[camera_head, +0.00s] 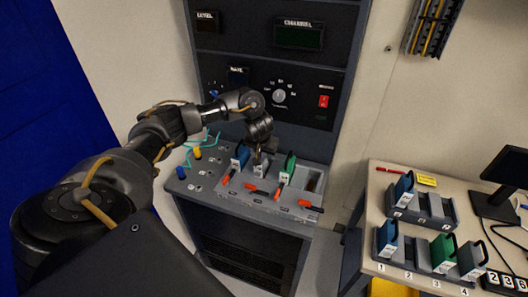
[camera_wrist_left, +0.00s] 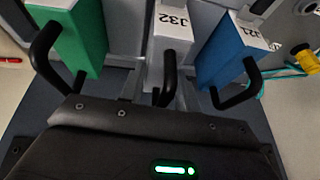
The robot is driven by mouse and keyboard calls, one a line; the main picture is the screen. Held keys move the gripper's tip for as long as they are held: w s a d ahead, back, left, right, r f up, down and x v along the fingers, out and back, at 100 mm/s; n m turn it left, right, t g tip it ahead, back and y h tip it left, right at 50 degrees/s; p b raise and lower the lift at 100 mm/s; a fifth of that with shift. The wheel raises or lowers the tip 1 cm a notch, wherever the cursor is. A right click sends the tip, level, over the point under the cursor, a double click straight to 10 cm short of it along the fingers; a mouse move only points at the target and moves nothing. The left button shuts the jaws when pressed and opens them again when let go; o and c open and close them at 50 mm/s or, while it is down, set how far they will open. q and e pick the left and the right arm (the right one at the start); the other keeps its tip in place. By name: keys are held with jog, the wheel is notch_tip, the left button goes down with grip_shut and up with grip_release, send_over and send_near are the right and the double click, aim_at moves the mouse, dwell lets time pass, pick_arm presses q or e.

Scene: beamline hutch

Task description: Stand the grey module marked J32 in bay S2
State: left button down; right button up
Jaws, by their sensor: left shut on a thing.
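The grey module J32 (camera_wrist_left: 172,45) stands between a green module (camera_wrist_left: 80,40) and a blue module marked J21 (camera_wrist_left: 232,50) in the left wrist view. In the head view, J32 (camera_head: 261,166) is upright at the second bay from the left of the console rack (camera_head: 245,206), partly hidden by my wrist. I cannot tell whether it sits fully down. My left gripper (camera_head: 264,147) is above it, shut on its black handle (camera_wrist_left: 168,78). The blue module (camera_head: 240,156) is to its left and the green module (camera_head: 287,167) to its right. My right gripper is not in view.
Red-tipped levers (camera_head: 310,206) stick out along the rack's front. The rightmost bay (camera_head: 313,180) looks empty. Teal cables (camera_head: 190,150) lie at the rack's left. A side table (camera_head: 385,185) at right bears two holders with blue, green and grey modules, plus a monitor (camera_head: 505,170).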

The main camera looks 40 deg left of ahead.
pick_arm(q)
jog(key=shift+s+a+f, duration=0.15)
jog(key=shift+a+f, duration=0.15)
jog(key=shift+f, duration=0.05)
dwell(0.3)
jog(key=c, duration=0.9)
grip_release()
jog(key=shift+a, duration=0.1)
jog(key=shift+d, duration=0.2)
jog(key=shift+d+r, duration=0.2)
jog(key=shift+r, duration=0.25)
jog(key=p+v, duration=0.4)
jog(key=v, duration=0.5)
jog(key=shift+s+r+p, duration=0.2)
jog(key=shift+r+p, duration=0.15)
jog(key=shift+r, duration=0.05)
